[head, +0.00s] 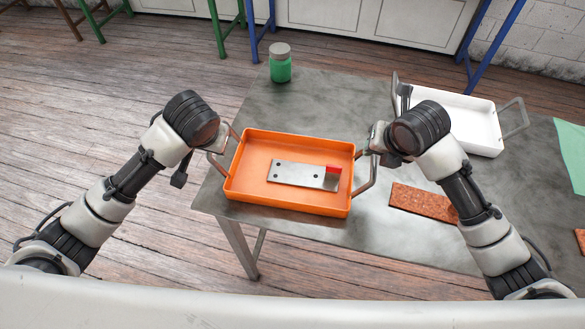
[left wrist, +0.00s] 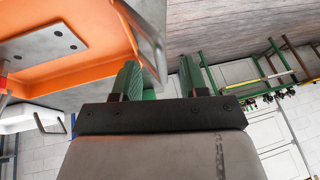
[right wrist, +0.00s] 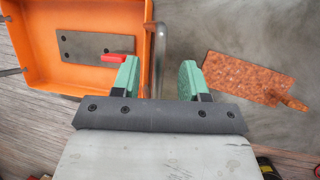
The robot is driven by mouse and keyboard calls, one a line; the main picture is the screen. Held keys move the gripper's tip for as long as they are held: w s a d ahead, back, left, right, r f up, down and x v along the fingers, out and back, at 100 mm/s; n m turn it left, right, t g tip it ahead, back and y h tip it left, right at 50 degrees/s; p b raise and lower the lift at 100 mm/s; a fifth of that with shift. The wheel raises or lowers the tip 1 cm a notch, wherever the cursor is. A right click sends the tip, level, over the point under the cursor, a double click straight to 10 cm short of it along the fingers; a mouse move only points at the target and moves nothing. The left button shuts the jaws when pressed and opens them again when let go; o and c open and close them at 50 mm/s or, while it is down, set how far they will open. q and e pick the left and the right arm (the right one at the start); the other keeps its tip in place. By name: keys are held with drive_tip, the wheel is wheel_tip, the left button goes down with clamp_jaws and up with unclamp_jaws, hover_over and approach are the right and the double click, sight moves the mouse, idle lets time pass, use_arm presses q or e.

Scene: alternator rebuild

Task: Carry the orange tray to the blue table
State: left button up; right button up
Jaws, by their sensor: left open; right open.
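The orange tray (head: 243,185) sits on the grey metal table and holds a flat metal plate (head: 292,174) with holes and a red end. It has a wire handle on each side. My left gripper (left wrist: 160,80) is open at the left handle (left wrist: 150,38), which shows near one finger; I cannot tell whether they touch. My right gripper (right wrist: 158,80) is open, with the right handle (right wrist: 155,60) showing between its fingers, nearer the tray-side finger. In the head view both wrists hide the fingertips. Blue legs (head: 253,35) stand at the back; their tabletop is out of view.
A green jar (head: 280,67) with a grey lid stands behind the tray. A white tray (head: 455,110) with wire handles is at the back right. A brown-red speckled slab (head: 410,200) lies right of the orange tray. Green legs (head: 217,30) stand at the back.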

use_arm(q)
drive_tip(key=x, duration=0.4)
drive_tip(key=shift+w, duration=0.1)
use_arm(e)
drive_tip(key=x, duration=0.4)
drive_tip(key=shift+w, duration=0.1)
drive_tip(key=shift+c, duration=0.2)
use_arm(q)
clamp_jaws()
use_arm(e)
clamp_jaws()
use_arm(q)
drive_tip(key=shift+r, duration=0.1)
use_arm(e)
drive_tip(key=shift+r, duration=0.15)
